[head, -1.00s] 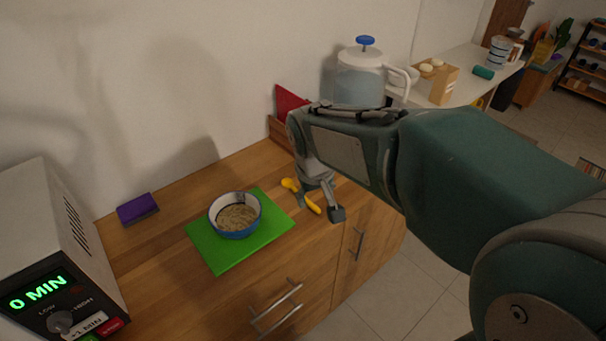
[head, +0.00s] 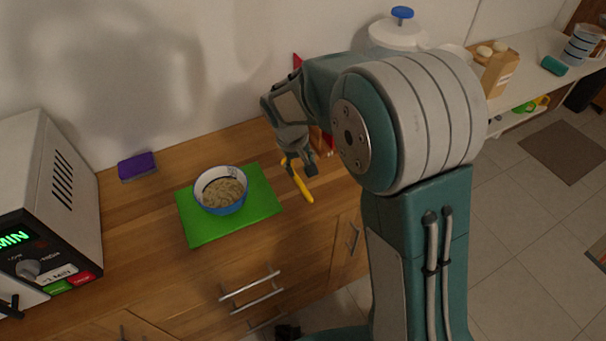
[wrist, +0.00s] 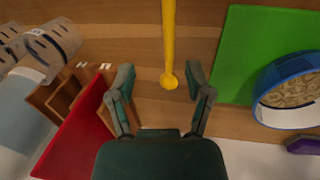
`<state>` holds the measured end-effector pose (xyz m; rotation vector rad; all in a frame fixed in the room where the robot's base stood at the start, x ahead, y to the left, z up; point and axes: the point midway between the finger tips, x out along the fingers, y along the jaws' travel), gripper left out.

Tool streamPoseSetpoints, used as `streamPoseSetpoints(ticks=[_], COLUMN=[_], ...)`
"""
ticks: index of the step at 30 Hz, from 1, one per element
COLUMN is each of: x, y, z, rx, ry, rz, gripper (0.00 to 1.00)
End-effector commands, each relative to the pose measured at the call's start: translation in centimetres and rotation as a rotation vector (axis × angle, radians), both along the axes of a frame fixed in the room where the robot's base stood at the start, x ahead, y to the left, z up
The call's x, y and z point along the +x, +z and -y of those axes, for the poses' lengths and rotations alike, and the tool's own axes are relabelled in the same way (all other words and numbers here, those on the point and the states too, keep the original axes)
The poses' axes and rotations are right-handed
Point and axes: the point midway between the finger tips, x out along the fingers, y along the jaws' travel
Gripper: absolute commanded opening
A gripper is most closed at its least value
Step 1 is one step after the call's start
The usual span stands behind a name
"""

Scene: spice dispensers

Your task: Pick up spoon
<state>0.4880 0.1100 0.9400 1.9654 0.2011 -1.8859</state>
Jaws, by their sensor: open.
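A yellow spoon (head: 302,186) lies on the wooden counter, right of the green mat (head: 262,205). In the head view its far end is partly hidden by my gripper (head: 301,167). In the wrist view the spoon (wrist: 169,40) runs down from the top edge, and its rounded end lies between the open fingertips of my gripper (wrist: 160,80), nearer the right finger. My gripper is open and empty. I cannot tell how high it is above the counter.
A blue-and-white bowl (head: 221,203) of grainy food stands on the mat. A purple sponge (head: 138,166) and a timed appliance (head: 45,200) are farther left. In the wrist view, a red board (wrist: 75,130) in a wooden rack and clear jars are left of my gripper.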

Motion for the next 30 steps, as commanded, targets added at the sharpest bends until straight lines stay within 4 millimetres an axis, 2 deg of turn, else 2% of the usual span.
streamPoseSetpoints(ticks=[4,11,20,29,30], x=[0.1,0.3,0.9,0.9,0.9], y=[-2.8,-4.7,-8.9,-9.6,-9.6], z=[0.2,1.3,1.5,1.5,1.5], rx=[-0.004,0.005,0.003,0.003,0.003], ry=[0.003,0.001,0.002,0.002,0.002], rz=[-0.007,-0.002,-0.004,-0.001,-0.001], gripper=[0.65,0.65,0.65,0.65,0.56])
